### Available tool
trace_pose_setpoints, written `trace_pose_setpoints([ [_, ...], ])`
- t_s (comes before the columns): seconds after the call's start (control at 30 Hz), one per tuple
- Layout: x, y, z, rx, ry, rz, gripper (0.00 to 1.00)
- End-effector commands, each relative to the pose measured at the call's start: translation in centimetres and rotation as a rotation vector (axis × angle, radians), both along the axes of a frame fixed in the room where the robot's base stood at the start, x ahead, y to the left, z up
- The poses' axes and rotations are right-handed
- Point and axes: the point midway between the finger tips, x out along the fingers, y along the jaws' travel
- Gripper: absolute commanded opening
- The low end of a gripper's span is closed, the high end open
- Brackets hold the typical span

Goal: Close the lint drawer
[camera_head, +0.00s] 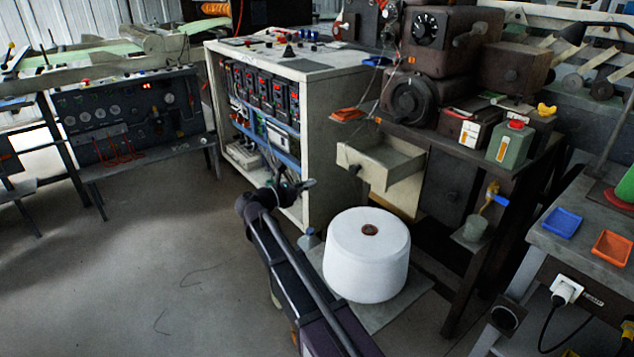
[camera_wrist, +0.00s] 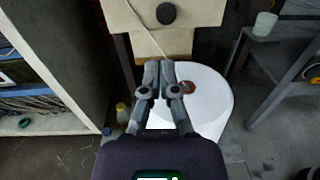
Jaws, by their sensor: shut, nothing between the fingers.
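The lint drawer (camera_head: 381,162) is a cream box pulled out from under the dark machine bench in the head view. Its open top shows, and a dark round knob is on its front. In the wrist view the drawer front (camera_wrist: 150,25) is at the top, with the black knob near the top edge. My gripper (camera_head: 311,183) is shut and empty, to the left of the drawer and lower in the head view. In the wrist view my gripper (camera_wrist: 159,66) points toward the drawer front, below the knob. I see no contact.
A large white spool (camera_head: 366,254) stands on the floor below the drawer. An open control cabinet (camera_head: 336,140) is left of the drawer. A green can (camera_head: 510,144) stands on the bench, and a small cup (camera_head: 475,227) sits below. The floor at left is mostly clear.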

Motion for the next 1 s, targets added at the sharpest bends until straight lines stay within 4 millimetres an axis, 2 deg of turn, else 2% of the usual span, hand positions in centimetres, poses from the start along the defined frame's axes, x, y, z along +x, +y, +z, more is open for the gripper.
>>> trace_pose_setpoints([
  [0.7, 5.5, -8.4, -0.1, 0.0, 0.0, -0.003, 0.0],
  [1.0, 6.9, -10.6, -0.1, 0.0, 0.0, -0.002, 0.0],
])
